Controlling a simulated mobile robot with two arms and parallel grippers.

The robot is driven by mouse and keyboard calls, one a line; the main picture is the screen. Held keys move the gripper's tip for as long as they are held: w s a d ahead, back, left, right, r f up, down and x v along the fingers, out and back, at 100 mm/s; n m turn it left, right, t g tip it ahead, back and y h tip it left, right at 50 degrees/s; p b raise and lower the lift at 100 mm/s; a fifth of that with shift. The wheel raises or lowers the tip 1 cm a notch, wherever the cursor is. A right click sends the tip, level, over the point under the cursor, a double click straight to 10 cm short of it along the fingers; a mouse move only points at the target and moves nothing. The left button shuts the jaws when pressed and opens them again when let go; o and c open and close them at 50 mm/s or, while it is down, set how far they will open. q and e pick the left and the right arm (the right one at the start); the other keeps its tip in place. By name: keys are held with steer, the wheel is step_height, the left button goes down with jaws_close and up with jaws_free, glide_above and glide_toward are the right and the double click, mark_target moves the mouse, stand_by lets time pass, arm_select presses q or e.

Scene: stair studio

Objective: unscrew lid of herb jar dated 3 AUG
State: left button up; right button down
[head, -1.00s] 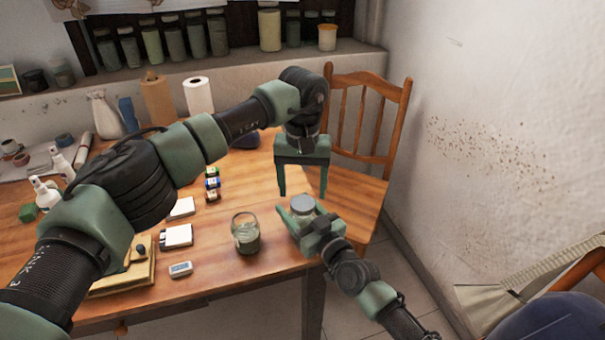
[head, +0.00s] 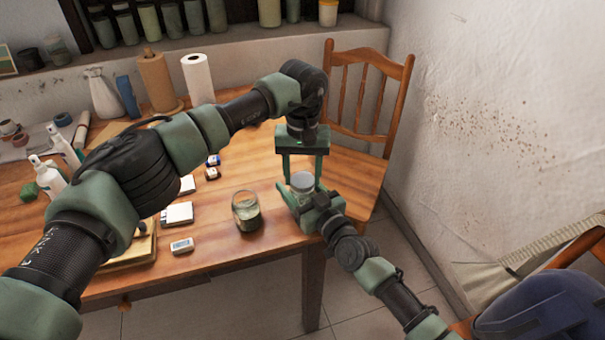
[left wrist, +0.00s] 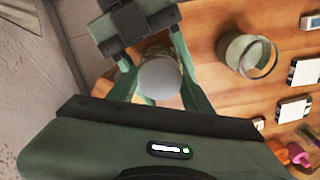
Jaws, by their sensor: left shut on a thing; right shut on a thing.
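A glass jar with a pale grey lid (head: 302,181) stands near the table's right edge; any date on it is not readable. My right gripper (head: 300,197) is shut on the jar's body from the front right. My left gripper (head: 302,183) reaches down from above, its two fingers on either side of the lid, shut on it. In the left wrist view the round lid (left wrist: 160,79) sits between the left fingers, with the right gripper just beyond. A second glass jar (head: 246,212), lidless and partly filled with dark green herbs, stands to the left, apart from both grippers.
A small white timer-like device (head: 182,246) and white boxes (head: 177,214) lie left of the second jar. Spray bottles, a paper towel roll (head: 198,80) and a brown roll stand further back. A wooden chair (head: 372,95) stands close behind the table's right end.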

arm_select(q)
steer(key=n, duration=0.3)
steer(key=shift+n, duration=0.3)
steer(key=n, duration=0.4)
steer(key=shift+n, duration=0.3)
steer(key=n, duration=0.6)
steer(key=shift+n, duration=0.3)
steer(key=n, duration=0.6)
steer(key=shift+n, duration=0.3)
steer(key=n, duration=0.6)
steer(key=shift+r+n, duration=0.1)
steer(key=shift+n, duration=0.3)
steer(key=n, duration=0.6)
steer(key=shift+n, duration=0.3)
steer(key=n, duration=0.6)
steer(key=shift+w+n, duration=0.1)
steer(key=shift+n, duration=0.2)
steer(key=n, duration=0.6)
steer(key=shift+n, duration=0.4)
steer(key=n, duration=0.5)
steer(key=shift+r, duration=0.1)
steer(key=shift+r, duration=0.2)
steer(key=shift+r, duration=0.9)
